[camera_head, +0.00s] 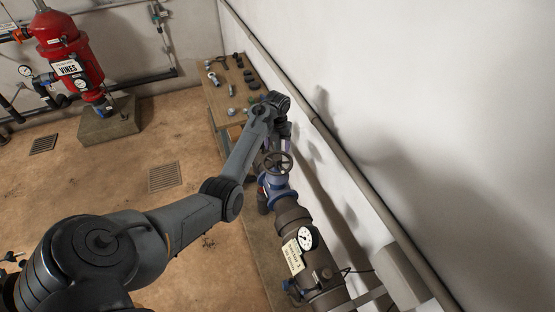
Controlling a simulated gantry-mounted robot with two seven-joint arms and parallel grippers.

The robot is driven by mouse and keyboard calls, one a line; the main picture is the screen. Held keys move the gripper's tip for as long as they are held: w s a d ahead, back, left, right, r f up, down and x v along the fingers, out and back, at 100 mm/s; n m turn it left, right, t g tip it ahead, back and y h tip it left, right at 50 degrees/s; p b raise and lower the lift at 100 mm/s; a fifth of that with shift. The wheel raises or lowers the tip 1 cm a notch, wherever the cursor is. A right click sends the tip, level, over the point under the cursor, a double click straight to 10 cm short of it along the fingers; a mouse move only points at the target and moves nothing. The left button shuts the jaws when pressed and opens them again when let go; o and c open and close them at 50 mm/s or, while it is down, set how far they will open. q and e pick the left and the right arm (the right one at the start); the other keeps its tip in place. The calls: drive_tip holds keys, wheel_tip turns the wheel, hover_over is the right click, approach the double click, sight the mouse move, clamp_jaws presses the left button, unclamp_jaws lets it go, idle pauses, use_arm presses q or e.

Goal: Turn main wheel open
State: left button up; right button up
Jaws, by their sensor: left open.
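The main wheel (277,164) is a dark spoked handwheel on top of a blue valve (276,188), set in the brown pipe along the right wall. My left arm reaches in from the lower left. My left gripper (283,146) hangs below its wrist at the far side of the wheel, close to the rim. It is open; its fingers are small and partly hidden by my arm. I cannot tell if they touch the rim. My right gripper is not in view.
A pressure gauge (305,238) and a label (292,257) sit on the pipe nearer to me. A wooden table (213,98) with loose fittings stands beyond the valve. A red tank (70,52) labelled VINES is at the upper left. The white wall (400,90) is close on the right.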

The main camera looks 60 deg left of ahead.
sight(277, 157)
use_arm(q)
wheel_tip(277, 157, down, 8)
drive_tip(key=shift+f, duration=0.25)
drive_tip(key=shift+c, duration=0.3)
drive_tip(key=c, duration=1)
